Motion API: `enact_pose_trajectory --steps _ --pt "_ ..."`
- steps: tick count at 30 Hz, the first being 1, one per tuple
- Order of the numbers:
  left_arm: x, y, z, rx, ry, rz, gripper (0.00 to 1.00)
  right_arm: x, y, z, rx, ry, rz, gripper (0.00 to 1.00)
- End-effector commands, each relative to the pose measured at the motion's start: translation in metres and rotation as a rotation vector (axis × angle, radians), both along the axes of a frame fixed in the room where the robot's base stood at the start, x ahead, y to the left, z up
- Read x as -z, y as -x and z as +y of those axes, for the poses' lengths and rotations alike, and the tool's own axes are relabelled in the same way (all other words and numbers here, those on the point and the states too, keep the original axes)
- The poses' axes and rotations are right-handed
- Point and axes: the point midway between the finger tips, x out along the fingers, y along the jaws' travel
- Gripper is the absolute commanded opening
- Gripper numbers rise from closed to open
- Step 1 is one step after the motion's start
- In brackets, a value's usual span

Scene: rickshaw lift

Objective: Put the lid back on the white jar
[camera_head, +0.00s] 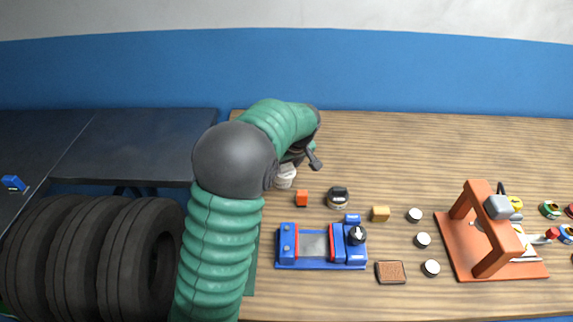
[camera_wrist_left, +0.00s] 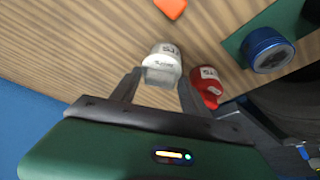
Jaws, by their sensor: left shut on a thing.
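The white jar (camera_head: 285,178) stands on the wooden table, partly hidden by my left arm in the head view. In the left wrist view the white jar (camera_wrist_left: 165,52) shows a printed label just beyond my fingertips. My left gripper (camera_wrist_left: 158,84) is shut on a pale grey-white piece, which looks like the lid (camera_wrist_left: 160,77). The lid is right at the jar; whether it touches the jar's rim I cannot tell. In the head view my left gripper (camera_head: 302,160) is mostly hidden behind its own arm. My right gripper is not in view.
A red jar (camera_wrist_left: 206,88) stands close beside the white one. An orange block (camera_head: 302,198), a dark-topped jar (camera_head: 338,198) and a blue fixture (camera_head: 318,262) are nearby. An orange press stand (camera_head: 494,270) is at the right. The table's back right is clear.

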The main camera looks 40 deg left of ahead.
Motion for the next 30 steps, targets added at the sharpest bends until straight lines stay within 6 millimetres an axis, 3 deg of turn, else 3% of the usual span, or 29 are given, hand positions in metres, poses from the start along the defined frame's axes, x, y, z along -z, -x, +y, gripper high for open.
enact_pose_trajectory --steps 30 --pt "0.004 0.000 0.013 -0.001 0.000 0.000 0.15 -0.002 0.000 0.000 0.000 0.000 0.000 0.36"
